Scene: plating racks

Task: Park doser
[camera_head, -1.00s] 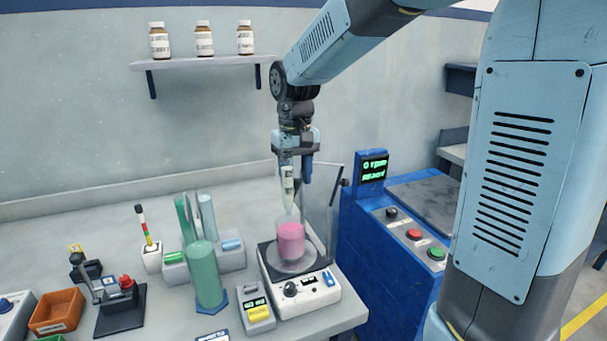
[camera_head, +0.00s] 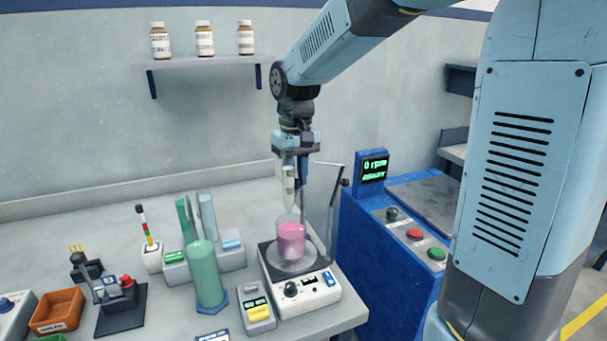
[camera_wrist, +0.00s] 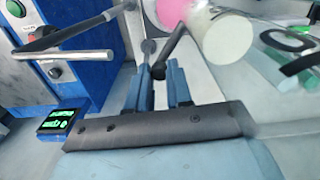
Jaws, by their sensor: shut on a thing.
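The doser (camera_head: 289,190) is a pale, narrow, upright body with a tapered lower end. My gripper (camera_head: 297,183) holds it above the clear beaker of pink liquid (camera_head: 291,240). The beaker stands on the white stirrer hotplate (camera_head: 305,295) at the table's right end. In the wrist view my gripper (camera_wrist: 162,75) has its blue fingers close together on a dark bar. A cream cylinder, apparently the doser (camera_wrist: 222,38), shows beside it, and the pink beaker (camera_wrist: 170,12) lies beyond. The exact grip is partly hidden in the head view.
A thin stand (camera_head: 331,215) rises just right of the beaker, near the blue cabinet (camera_head: 365,260) with buttons and a display. The table behind is clear.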

